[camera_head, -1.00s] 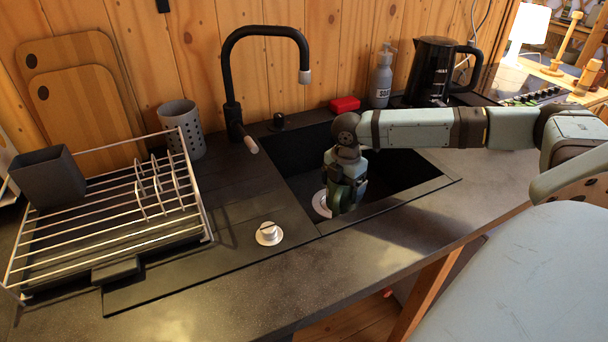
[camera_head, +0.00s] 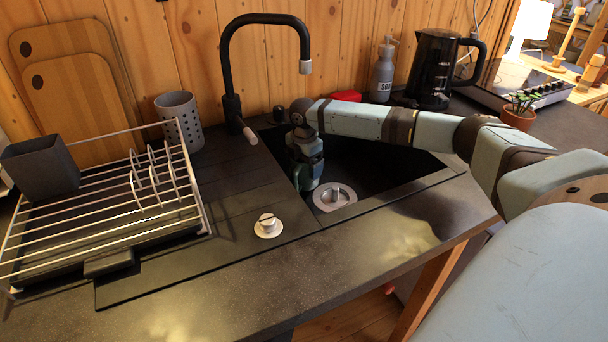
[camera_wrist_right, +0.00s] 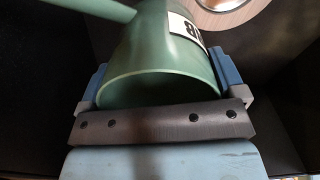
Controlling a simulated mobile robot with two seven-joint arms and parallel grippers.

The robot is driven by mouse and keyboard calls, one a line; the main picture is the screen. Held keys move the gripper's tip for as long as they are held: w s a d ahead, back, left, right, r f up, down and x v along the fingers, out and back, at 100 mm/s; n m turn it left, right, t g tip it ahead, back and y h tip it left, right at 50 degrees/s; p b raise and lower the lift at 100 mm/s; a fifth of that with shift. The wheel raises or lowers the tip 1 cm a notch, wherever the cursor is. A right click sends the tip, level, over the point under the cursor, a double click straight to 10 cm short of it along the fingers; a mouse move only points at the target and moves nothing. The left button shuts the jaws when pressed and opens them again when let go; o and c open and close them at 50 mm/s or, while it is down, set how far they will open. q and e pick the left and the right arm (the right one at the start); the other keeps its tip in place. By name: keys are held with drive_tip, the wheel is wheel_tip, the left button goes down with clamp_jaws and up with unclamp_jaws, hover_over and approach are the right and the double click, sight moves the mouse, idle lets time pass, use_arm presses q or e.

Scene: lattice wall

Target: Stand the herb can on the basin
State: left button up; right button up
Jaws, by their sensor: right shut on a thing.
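The herb can (camera_wrist_right: 155,60) is green with a white label and a rod-like part at upper left in the right wrist view. My right gripper (camera_wrist_right: 162,85) is shut on it, with a jaw on each side of its round rim. In the head view my right gripper (camera_head: 303,150) hangs at the left side of the black basin (camera_head: 385,165), and the can (camera_head: 311,175) shows only partly as a dark green patch below it. I cannot tell whether the can touches the basin. My left gripper is out of view.
A round metal drain (camera_head: 335,196) lies right of the can. The black tap (camera_head: 230,80) rises behind and left. A dish rack (camera_head: 110,205) and a small white-rimmed knob (camera_head: 268,226) are left. A soap bottle (camera_head: 383,75), kettle (camera_head: 432,70) and potted plant (camera_head: 518,113) stand right.

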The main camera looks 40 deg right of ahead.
wheel_tip(320, 180, down, 3)
drive_tip(key=shift+f, duration=0.1)
drive_tip(key=o, duration=0.9)
drive_tip(key=shift+f, duration=0.1)
drive_tip(key=shift+r+p, duration=0.6)
drive_tip(key=shift+r, duration=3.3)
